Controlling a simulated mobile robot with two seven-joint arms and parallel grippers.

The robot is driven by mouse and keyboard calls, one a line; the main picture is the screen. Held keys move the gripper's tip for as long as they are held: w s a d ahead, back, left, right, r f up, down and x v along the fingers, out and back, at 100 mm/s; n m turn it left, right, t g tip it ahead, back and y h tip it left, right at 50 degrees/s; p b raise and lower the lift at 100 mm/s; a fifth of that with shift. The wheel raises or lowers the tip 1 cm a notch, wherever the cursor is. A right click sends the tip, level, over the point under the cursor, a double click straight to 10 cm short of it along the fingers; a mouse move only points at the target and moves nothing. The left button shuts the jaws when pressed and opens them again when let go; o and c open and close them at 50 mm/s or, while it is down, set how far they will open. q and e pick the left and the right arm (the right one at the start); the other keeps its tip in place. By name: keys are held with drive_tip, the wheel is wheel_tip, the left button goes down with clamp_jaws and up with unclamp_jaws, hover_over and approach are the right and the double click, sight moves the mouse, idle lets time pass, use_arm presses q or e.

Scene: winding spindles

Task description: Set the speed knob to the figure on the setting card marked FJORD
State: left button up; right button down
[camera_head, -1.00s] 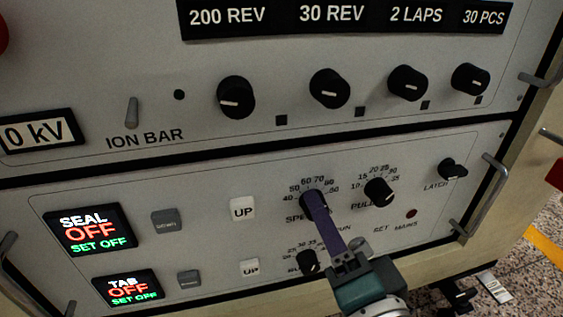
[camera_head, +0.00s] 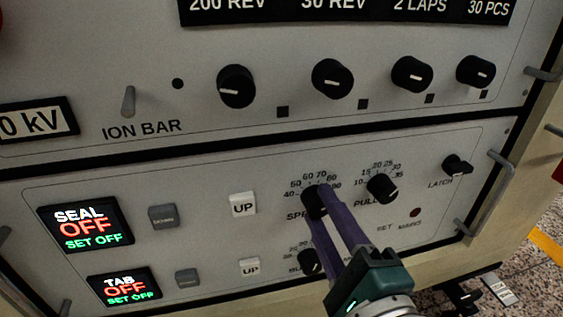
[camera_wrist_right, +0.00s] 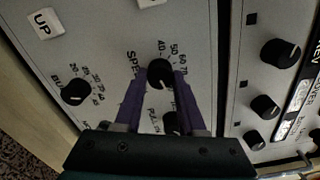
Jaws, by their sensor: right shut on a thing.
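The speed knob (camera_head: 314,201) is a black round knob on the lower grey panel, with a printed scale around it that shows figures such as 40, 50, 60 and 70. In the right wrist view the speed knob (camera_wrist_right: 160,73) sits between the purple fingertips. My right gripper (camera_head: 322,205) has its two purple fingers shut on this knob, one on each side. The fingers hide part of the knob and the word SPEED. No setting card marked FJORD can be made out. My left gripper is not in view.
The PULL knob (camera_head: 382,188) is close on the right, and another black knob (camera_head: 310,261) is just below. An UP button (camera_head: 243,204) is to the left. The SEAL display (camera_head: 86,228) and TAB display (camera_head: 125,287) read OFF. Metal handles (camera_head: 501,172) stick out at the right edge.

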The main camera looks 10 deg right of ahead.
idle(0.3)
drive_tip(key=c, duration=0.5)
unclamp_jaws()
drive_tip(key=shift+s, duration=0.35)
drive_tip(key=s+p, duration=0.3)
drive_tip(key=s, duration=0.6)
drive_tip(key=shift+s+d, duration=0.15)
